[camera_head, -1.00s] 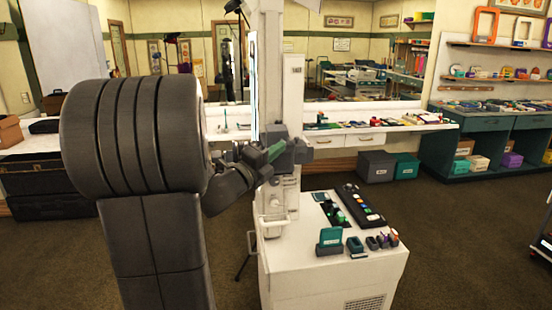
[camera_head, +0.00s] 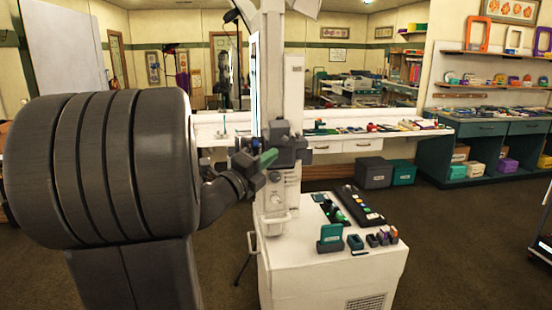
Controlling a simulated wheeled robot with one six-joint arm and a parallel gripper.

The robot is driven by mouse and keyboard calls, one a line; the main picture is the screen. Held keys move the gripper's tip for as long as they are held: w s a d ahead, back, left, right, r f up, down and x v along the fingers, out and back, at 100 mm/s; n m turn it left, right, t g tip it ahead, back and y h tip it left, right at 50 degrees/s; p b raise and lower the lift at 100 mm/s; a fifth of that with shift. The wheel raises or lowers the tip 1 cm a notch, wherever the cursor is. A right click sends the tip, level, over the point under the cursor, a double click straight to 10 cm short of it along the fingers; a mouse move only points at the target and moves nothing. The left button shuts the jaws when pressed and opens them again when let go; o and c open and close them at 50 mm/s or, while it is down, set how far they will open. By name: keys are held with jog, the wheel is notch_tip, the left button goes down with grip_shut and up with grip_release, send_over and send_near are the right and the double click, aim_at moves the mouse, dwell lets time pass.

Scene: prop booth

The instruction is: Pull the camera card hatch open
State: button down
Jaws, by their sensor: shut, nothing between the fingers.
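A dark grey camera unit (camera_head: 288,149) is mounted on the front of a tall white column (camera_head: 291,88). A slim green piece (camera_head: 268,158) shows at its left side; I cannot tell whether it belongs to the unit. My gripper (camera_head: 252,167) is at the left of the camera unit, close to the green piece, and its jaws look closed. The card hatch cannot be made out at this size, nor whether the gripper touches it. My large dark arm covers the left of the view.
The column stands on a white cabinet (camera_head: 330,285). Its top carries a black button panel (camera_head: 362,204), a teal block (camera_head: 330,238) and several small blocks. A long white counter (camera_head: 345,135) runs behind. Dark floor is open to the right.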

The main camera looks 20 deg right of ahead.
jog(key=b+v, duration=0.1)
jog(key=v, duration=0.4)
jog(key=shift+a, duration=0.3)
